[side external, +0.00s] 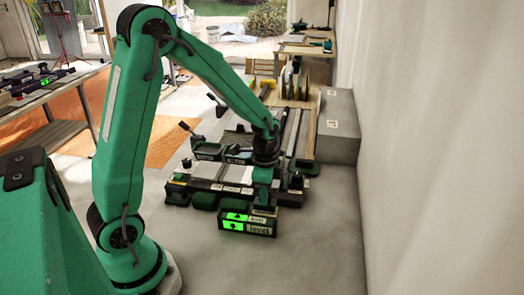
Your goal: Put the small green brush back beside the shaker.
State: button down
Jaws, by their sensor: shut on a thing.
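My gripper (265,164) is at the end of my green arm, low over the tile-levelling rig in the middle of the picture. It is shut on a small green thing (263,175), which looks like the small green brush. At this size, its bristles and exact grip cannot be made out. It hangs just above the front right part of the rig; I cannot tell whether it touches anything. I cannot pick out the shaker for certain among the small dark and green items around the rig.
A display box with lit green panels, one marked "level" (247,222), stands at the rig's front. Pale tiles (238,174) lie left of my gripper. A grey block (338,126) stands along the right wall. The floor at front right is clear.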

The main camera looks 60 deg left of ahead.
jog(key=shift+f, duration=0.5)
dwell(0.4)
jog(key=c, duration=0.9)
grip_release()
jog(key=shift+r, duration=0.15)
jog(key=shift+r, duration=3.9)
